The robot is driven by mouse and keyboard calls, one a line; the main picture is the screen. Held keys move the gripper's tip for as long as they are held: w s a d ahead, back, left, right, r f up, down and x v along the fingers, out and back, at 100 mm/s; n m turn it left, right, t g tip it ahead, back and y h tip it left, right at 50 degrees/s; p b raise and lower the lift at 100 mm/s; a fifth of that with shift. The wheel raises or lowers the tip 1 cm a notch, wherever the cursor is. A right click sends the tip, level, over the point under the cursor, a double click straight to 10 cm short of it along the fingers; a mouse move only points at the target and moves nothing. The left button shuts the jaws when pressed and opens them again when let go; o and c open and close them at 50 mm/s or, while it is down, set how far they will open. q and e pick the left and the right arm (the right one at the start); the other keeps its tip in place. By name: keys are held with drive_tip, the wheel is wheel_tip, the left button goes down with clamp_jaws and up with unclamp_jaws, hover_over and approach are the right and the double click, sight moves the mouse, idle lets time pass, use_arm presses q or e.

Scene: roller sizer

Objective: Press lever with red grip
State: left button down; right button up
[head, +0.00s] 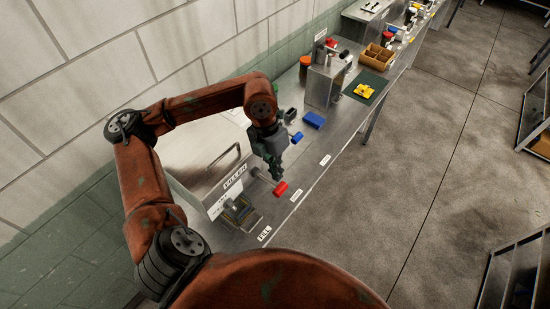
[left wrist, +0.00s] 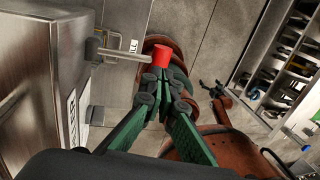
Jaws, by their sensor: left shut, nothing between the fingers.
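The lever's red grip (head: 281,188) sticks out on a metal rod from the front of a grey metal machine labelled FILLER (head: 205,165). In the left wrist view the red grip (left wrist: 162,56) is at the end of the pale lever rod (left wrist: 125,54), just beyond my fingertips. My left gripper (head: 279,177) is shut and empty, pointing down close above the red grip. Its green fingers (left wrist: 160,82) meet at the tips in the left wrist view. I cannot tell whether the tips touch the grip. My right gripper does not show.
A blue-handled part (head: 297,137) and a blue block (head: 314,120) lie on the bench beyond my gripper. Farther along are a metal machine (head: 325,82), a green mat (head: 366,86) with a yellow item, and a wooden box (head: 377,58).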

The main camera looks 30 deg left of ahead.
sight(280, 187)
use_arm(q)
drive_tip(key=shift+d+f+p, duration=0.2)
drive_tip(key=shift+f+p, duration=0.1)
drive_tip(key=shift+f, duration=0.7)
drive_tip(key=shift+d+f+p, duration=0.2)
drive_tip(key=shift+f+p, duration=0.05)
drive_tip(key=shift+f, duration=0.7)
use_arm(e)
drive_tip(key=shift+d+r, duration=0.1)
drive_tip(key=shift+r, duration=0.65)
